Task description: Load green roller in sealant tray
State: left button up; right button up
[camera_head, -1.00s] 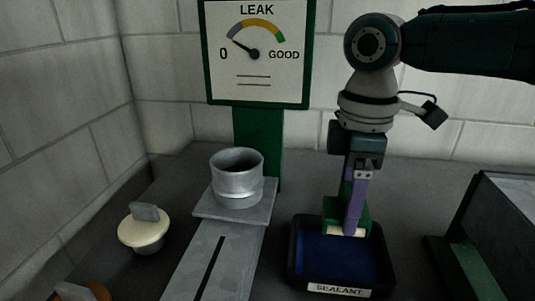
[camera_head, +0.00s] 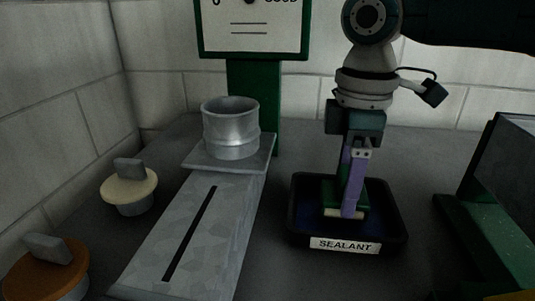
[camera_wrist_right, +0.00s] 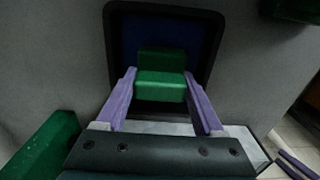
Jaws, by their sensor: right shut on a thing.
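The sealant tray (camera_head: 392,233) is a black tray with a dark blue inside and a "SEALANT" label on its front. My right gripper (camera_head: 352,210) points down into it, with purple fingers. In the right wrist view the right gripper (camera_wrist_right: 162,100) has its fingers on both sides of a green block-shaped piece (camera_wrist_right: 160,86), which I take as the green roller. A pale strip shows at the roller's lower edge (camera_head: 335,212) in the head view, inside the tray. I cannot tell whether it touches the tray floor. My left gripper is not in view.
A grey metal stand with a slot (camera_head: 190,230) carries a round metal collar (camera_head: 231,128) left of the tray. A cream-topped cap (camera_head: 129,190) and an orange-topped cap (camera_head: 42,268) sit at the left. A green-framed panel (camera_head: 500,200) stands at the right.

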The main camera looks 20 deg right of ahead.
dwell(0.5)
jog(key=shift+f, duration=0.45)
dwell(0.4)
dwell(0.9)
jog(key=shift+d+f, duration=0.1)
jog(key=shift+f, duration=0.1)
dwell(0.9)
notch_tip(320, 180, up, 4)
jog(key=p, duration=0.4)
jog(key=shift+f, duration=0.25)
notch_tip(320, 180, up, 4)
jog(key=p, duration=0.5)
jog(key=shift+f, duration=0.15)
